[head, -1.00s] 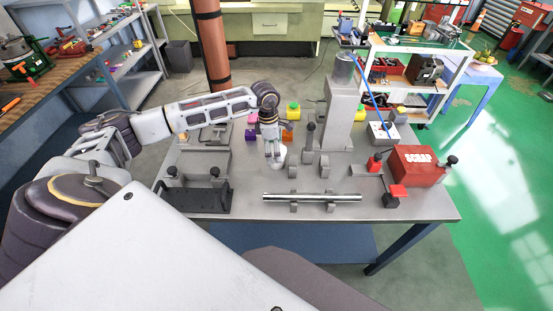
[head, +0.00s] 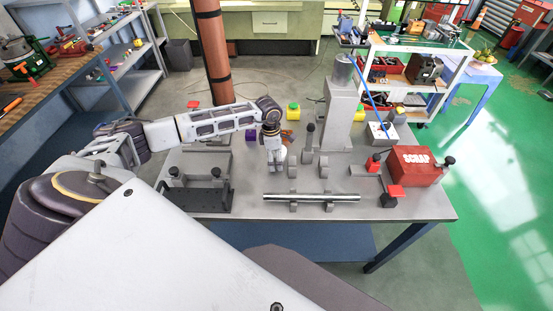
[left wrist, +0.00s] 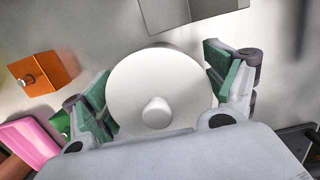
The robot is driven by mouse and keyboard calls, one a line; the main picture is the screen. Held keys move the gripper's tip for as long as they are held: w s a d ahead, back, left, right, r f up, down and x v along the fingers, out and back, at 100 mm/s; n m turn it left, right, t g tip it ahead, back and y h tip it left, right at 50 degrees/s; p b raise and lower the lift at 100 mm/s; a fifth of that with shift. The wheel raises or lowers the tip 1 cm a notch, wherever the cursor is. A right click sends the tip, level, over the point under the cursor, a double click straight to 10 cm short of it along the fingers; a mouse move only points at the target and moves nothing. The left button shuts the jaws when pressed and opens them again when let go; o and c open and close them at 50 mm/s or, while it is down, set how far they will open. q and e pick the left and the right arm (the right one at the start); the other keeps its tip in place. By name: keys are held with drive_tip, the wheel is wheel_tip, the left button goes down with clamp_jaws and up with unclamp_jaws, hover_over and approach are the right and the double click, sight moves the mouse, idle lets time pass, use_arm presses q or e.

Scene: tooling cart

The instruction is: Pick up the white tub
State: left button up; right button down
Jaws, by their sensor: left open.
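The white tub (left wrist: 158,80) is round with a small knob on top. In the left wrist view it sits between the two open green-padded fingers of my left gripper (left wrist: 158,88). A narrow gap seems to show beside the right finger; contact on the left side cannot be told. In the head view my left gripper (head: 273,160) points down over the tub (head: 281,155), which is mostly hidden behind it on the grey table (head: 420,205). My right gripper is not in view.
An orange block (left wrist: 45,72) and a pink object (left wrist: 32,145) lie left of the tub in the wrist view. A grey column (head: 340,110), a steel bar on supports (head: 312,197) and a red scrap box (head: 415,165) stand on the table.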

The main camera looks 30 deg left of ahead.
use_arm(q)
drive_tip(key=c, duration=1.2)
drive_tip(key=shift+o, duration=0.2)
drive_tip(key=shift+r, duration=0.2)
drive_tip(key=shift+r+b, duration=0.9)
drive_tip(key=shift+r, duration=3.95)
drive_tip(key=shift+s+f, duration=0.1)
